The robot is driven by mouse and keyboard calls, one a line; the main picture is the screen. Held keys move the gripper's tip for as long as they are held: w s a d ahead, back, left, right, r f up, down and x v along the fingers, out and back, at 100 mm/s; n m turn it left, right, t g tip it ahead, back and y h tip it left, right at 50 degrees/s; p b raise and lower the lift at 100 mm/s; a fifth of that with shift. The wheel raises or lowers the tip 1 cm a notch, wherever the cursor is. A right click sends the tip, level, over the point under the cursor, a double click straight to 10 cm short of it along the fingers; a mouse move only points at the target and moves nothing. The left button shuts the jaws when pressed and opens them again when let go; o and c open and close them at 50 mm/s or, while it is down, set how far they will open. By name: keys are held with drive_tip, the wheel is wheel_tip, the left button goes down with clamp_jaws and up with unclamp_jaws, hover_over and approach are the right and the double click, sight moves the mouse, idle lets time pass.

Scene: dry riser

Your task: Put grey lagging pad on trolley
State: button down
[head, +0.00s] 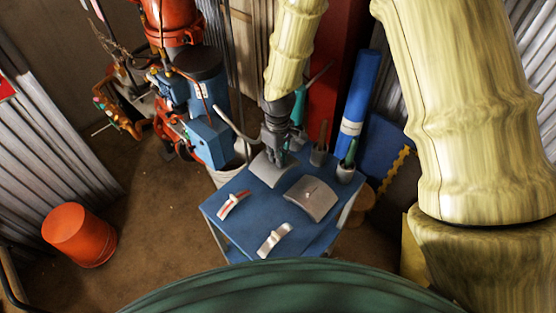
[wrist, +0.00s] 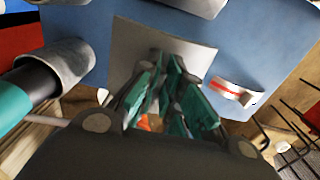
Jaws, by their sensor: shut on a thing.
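A grey lagging pad (head: 268,170), slightly curved, is at the back edge of the blue trolley (head: 236,184). My gripper (head: 277,158) is shut on its rear edge from above. In the wrist view the pad (wrist: 130,48) spreads out beyond my teal fingers (wrist: 168,78), over the trolley's blue top (wrist: 255,50). I cannot tell whether the pad rests on the top or hangs just above it. Its gripped edge is partly hidden by the fingers.
On the trolley are another grey pad (head: 312,198), a red-striped curved piece (head: 233,204), a pale curved piece (head: 275,240) and two grey cups (head: 318,156) at the right rear. Blue pump equipment (head: 208,138) stands left; an orange bucket (head: 78,235) is on the floor.

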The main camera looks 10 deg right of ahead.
drive_tip(key=shift+f+p, duration=0.65)
drive_tip(key=shift+f, duration=0.85)
drive_tip(key=c, duration=1.6)
unclamp_jaws()
drive_tip(key=shift+o, duration=0.2)
drive_tip(key=shift+r, duration=0.15)
drive_tip(key=shift+r+b, duration=1.8)
drive_tip(key=shift+r, duration=4.1)
